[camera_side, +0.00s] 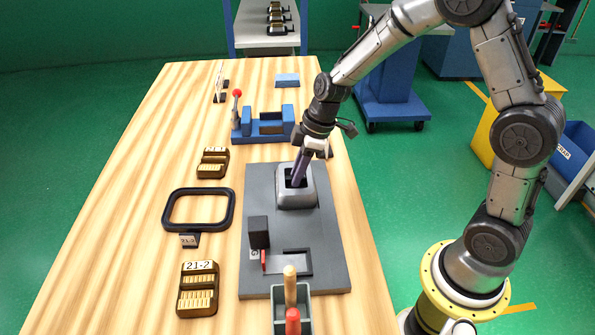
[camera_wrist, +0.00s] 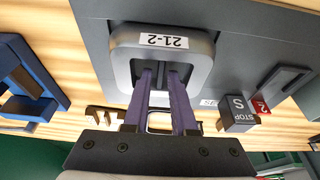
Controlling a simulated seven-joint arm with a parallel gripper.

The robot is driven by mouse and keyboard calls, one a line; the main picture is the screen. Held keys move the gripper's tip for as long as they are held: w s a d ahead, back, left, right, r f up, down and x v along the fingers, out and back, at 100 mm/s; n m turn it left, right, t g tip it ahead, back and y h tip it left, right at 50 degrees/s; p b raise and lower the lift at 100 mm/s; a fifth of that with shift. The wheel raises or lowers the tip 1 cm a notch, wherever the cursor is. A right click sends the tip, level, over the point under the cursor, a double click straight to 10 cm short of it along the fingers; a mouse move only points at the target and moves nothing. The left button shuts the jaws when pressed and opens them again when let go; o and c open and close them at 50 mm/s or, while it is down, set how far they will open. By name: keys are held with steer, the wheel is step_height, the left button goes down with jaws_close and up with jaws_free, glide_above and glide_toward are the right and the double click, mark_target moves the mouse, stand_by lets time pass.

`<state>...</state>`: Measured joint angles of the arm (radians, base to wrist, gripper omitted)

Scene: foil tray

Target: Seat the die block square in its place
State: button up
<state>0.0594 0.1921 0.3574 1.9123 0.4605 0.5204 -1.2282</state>
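A grey rounded block (camera_side: 297,200) with a deep dark opening stands on the dark grey plate (camera_side: 331,262). It carries the label 21-2 and looks to be the die block; it also shows in the wrist view (camera_wrist: 197,62). My gripper (camera_side: 296,182) points down into this opening from above. In the wrist view its two purple fingers (camera_wrist: 162,78) are a little apart, with their tips inside the opening. Dark, narrow shapes show between the tips; I cannot tell whether the fingers grip them. The block's lower edge is partly hidden.
On the plate are a dark STOP block (camera_side: 259,233), a small red piece (camera_side: 264,261) and a recess. Left of it lie a black ring (camera_side: 167,208) and brass blocks (camera_side: 198,300) (camera_side: 213,163). A blue fixture (camera_side: 245,128) stands behind, a bin with handles (camera_side: 279,317) in front.

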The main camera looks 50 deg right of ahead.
steer(key=shift+r, duration=0.1)
steer(key=shift+r, duration=2.1)
steer(key=o, duration=0.6)
steer(key=shift+c, duration=0.2)
steer(key=shift+s+f, duration=0.1)
steer(key=shift+r, duration=2.1)
